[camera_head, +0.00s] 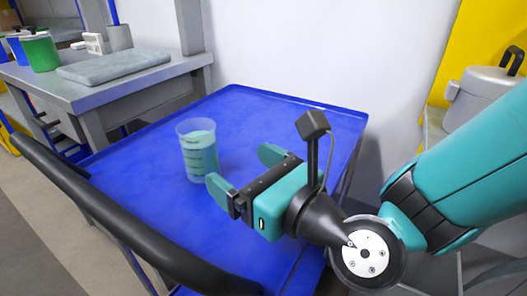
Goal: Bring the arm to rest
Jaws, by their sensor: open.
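My gripper (244,172) is at the end of my teal arm, above the blue cart top. Its two teal fingers are spread apart with nothing between them. A clear beaker (199,152) with green liquid and dark marks stands upright on the blue cart (262,112), just left of the fingers. The beaker appears apart from the fingers, though the nearer finger overlaps its lower edge in the picture.
A grey bench (105,88) at upper left holds a green container (40,53), a blue container (18,48) and a grey slab (114,65). A black handle bar (110,222) runs along the cart's near side. A lidded metal pot (480,92) stands at right.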

